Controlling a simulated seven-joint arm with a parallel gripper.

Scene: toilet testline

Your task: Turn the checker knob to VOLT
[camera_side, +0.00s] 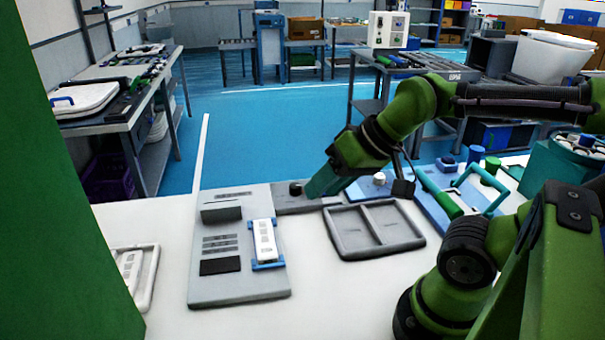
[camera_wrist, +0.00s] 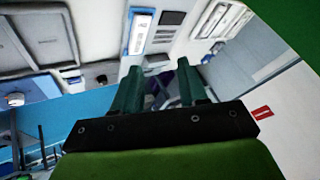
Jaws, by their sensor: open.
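A small dark knob (camera_side: 295,188) stands on a dark grey plate (camera_side: 318,204) behind the tray; I cannot read any setting on it. A dark round shape, apparently this knob (camera_wrist: 102,79), shows left of my fingers in the wrist view. A light grey panel (camera_side: 240,284) with a dark block and label strips lies left of the plate. A white handset (camera_side: 264,240) sits in its blue holder. My gripper (camera_side: 313,190) points down and left, its teal fingers appearing close to the knob. In the wrist view my gripper (camera_wrist: 158,72) is open, with no object visibly held.
An empty two-compartment grey tray (camera_side: 342,243) lies right of the panel. Blue fixtures, including one with a white button (camera_side: 379,178), stand behind and right. A white tray (camera_side: 151,267) lies at left. White table (camera_side: 325,300) is clear in front.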

